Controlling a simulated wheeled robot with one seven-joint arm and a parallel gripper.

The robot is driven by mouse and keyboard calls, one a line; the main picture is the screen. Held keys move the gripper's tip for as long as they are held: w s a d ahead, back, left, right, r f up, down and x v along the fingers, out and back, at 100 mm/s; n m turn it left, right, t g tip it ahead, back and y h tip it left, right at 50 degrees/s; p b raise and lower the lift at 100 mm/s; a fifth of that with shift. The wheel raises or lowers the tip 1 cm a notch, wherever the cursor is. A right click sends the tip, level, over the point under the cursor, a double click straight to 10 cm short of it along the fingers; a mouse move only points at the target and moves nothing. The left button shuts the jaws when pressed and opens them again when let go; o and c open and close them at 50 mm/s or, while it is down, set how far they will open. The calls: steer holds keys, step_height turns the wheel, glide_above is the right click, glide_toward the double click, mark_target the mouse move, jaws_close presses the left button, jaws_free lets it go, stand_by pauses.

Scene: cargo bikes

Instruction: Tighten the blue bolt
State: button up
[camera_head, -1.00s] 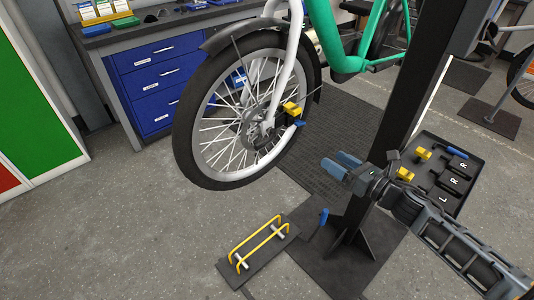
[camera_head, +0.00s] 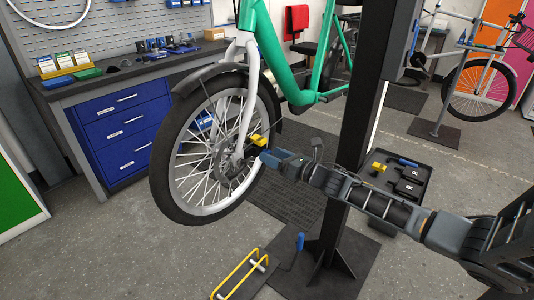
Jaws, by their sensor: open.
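The green cargo bike's front wheel (camera_head: 213,150) hangs in the middle of the view, with a yellow brake part (camera_head: 258,141) beside its hub. My gripper (camera_head: 268,157), with blue-grey fingers, is right at this brake part, just below and to the right of it. It is open, though the gap between its fingers is hard to see from here. The blue bolt is not clearly visible; the gripper covers the place beside the yellow part. I cannot tell whether the fingers touch the bolt.
A black stand post (camera_head: 362,110) rises close behind my arm. A black tool tray (camera_head: 375,189) holds a yellow part and dark pieces. A yellow-railed wheel holder (camera_head: 240,274) lies on the floor. A blue-drawered workbench (camera_head: 120,125) stands at the left.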

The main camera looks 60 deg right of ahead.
steer(key=shift+w+d, duration=0.1)
steer(key=shift+w, duration=0.2)
steer(key=shift+c, duration=0.5)
steer(key=c, duration=1)
steer(key=shift+o, duration=0.2)
